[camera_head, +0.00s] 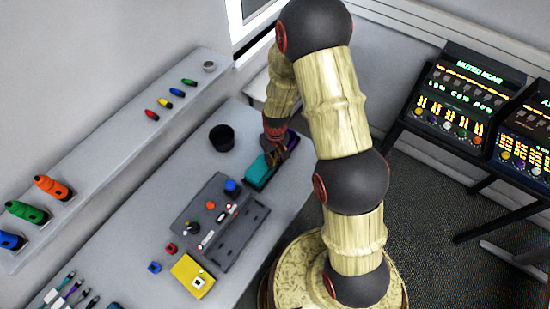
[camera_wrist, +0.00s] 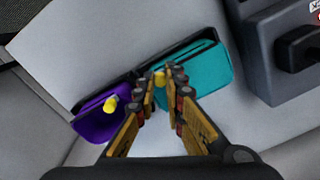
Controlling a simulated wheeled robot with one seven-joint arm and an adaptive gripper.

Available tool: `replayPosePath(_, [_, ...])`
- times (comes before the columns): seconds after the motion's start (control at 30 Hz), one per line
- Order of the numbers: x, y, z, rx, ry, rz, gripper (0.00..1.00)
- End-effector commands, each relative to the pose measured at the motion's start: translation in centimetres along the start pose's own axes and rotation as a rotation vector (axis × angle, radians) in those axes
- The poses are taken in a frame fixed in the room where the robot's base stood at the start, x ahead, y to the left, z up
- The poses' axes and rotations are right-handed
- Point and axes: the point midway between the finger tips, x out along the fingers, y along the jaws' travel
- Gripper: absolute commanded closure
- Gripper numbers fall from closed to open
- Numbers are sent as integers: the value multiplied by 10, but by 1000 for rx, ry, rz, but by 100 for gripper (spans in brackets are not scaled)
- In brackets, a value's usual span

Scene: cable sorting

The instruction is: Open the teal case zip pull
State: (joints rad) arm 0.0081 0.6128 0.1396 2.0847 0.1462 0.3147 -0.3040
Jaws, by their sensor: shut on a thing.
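The teal case (camera_head: 257,174) lies on the grey table; in the wrist view it is a rounded teal shape (camera_wrist: 208,80) with a dark zip edge along its far side. Its yellow zip pull (camera_wrist: 159,76) shows at the case's left end. My gripper (camera_wrist: 164,80) is at this end, its fingertips closed around the pull. In the head view my gripper (camera_head: 276,155) hangs over the case's far end and hides part of it. The pull cannot be made out there.
A purple case (camera_wrist: 96,112) with its own yellow pull (camera_wrist: 111,103) lies just left of my fingers in the wrist view. A dark grey organizer (camera_head: 240,240) and black cup (camera_head: 222,137) stand nearby. A wall ledge (camera_head: 110,135) holds several coloured items.

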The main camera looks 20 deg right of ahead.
Motion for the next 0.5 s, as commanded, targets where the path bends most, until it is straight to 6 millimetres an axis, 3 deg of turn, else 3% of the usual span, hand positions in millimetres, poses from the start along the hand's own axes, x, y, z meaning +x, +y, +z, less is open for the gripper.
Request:
replayPosePath(0.23, [3, -46, 23, -5, 0, 0, 100])
replayPosePath(0.5, [3, -58, 30, 0, 0, 0, 100])
